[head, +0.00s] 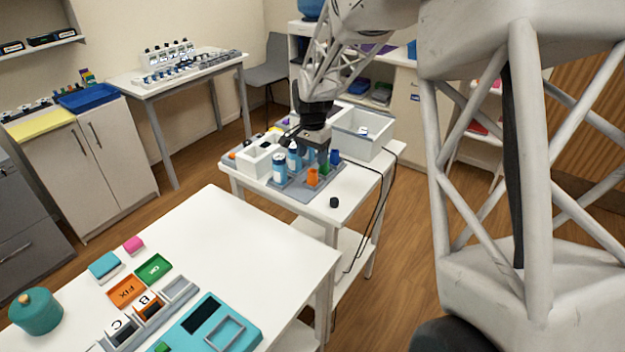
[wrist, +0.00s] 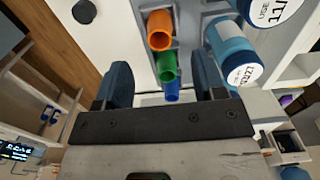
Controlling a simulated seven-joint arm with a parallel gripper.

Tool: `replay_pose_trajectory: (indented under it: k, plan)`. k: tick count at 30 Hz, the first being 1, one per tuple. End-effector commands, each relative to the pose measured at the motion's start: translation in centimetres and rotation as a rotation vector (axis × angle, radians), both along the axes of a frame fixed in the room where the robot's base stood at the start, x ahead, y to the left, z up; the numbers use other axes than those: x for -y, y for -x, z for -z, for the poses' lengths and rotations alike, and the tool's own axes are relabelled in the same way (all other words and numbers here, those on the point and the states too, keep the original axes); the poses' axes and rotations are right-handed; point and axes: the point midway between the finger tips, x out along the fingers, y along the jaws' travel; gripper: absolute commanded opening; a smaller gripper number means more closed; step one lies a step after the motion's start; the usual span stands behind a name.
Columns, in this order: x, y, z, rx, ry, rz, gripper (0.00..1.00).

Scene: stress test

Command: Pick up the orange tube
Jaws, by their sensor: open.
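The orange tube (head: 312,178) stands upright in a grey rack (head: 300,194) on the far white table. A green tube (head: 324,169) and a blue tube (head: 335,157) stand behind it. In the wrist view the orange tube (wrist: 159,32) is at top centre, with the green tube (wrist: 167,66) and blue tube (wrist: 172,92) below it in a line. My gripper (wrist: 162,70) is open and empty, its two dark fingers left and right of that line. The orange tube shows beyond the fingertips, apart from them. In the head view my gripper (head: 312,150) hangs over the rack's back part.
A grey bin (head: 352,144) is behind to the right. A small black cap (head: 334,202) lies at the table's front. A near table (head: 235,240) holds labelled trays.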

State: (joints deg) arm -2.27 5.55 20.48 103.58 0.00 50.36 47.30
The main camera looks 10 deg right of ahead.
Motion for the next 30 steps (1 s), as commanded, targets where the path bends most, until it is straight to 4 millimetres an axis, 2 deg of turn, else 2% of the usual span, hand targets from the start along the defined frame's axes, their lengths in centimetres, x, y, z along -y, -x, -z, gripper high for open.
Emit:
replay_pose_trajectory:
  k: [10, 23, 30]
  plan:
    - [0.0, 0.0, 2.3, -0.001, 0.0, 0.0, 0.64]
    - [0.0, 0.0, 2.7, -0.001, 0.0, 0.0, 0.64]
    - [0.1, 0.0, 4.7, -0.001, 0.0, 0.0, 0.64]
